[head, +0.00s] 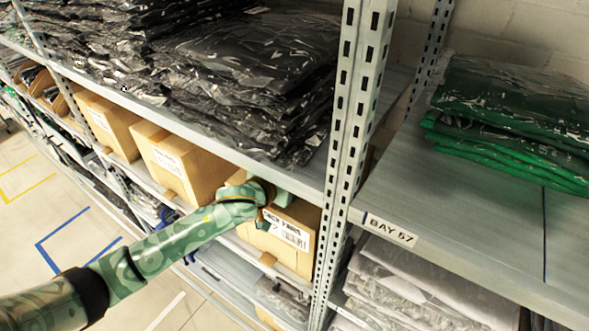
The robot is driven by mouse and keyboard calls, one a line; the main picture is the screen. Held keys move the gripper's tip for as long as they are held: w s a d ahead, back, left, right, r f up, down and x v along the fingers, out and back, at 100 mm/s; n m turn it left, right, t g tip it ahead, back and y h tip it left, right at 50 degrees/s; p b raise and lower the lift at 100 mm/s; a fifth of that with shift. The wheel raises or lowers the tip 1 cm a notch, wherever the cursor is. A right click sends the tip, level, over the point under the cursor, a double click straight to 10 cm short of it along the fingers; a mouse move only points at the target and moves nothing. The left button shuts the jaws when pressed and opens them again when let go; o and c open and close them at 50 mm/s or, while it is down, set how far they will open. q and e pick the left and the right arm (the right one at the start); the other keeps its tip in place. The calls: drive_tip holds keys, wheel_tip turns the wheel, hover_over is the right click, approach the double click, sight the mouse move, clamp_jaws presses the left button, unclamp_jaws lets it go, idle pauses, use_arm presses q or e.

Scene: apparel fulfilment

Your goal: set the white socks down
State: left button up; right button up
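My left arm comes in from the lower left, patterned in green. My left gripper (270,212) is at the top front of a cardboard box with a white label (291,236) on the shelf below the black garments. The wrist and the box hide most of the fingers, so I cannot tell if they are open or shut, or if they hold anything. I cannot make out the white socks in this view. My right gripper is not in view.
Bagged black garments (255,75) fill the shelf above the boxes. A perforated upright (350,130) stands right of my gripper. Green bagged garments (515,125) lie on the right shelf marked BAY 57, with bare shelf (440,200) beside them. Grey bagged garments (420,290) lie below.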

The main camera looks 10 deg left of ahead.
use_arm(q)
drive_tip(key=shift+s, duration=0.15)
drive_tip(key=c, duration=1.2)
drive_tip(key=shift+a+r, duration=0.1)
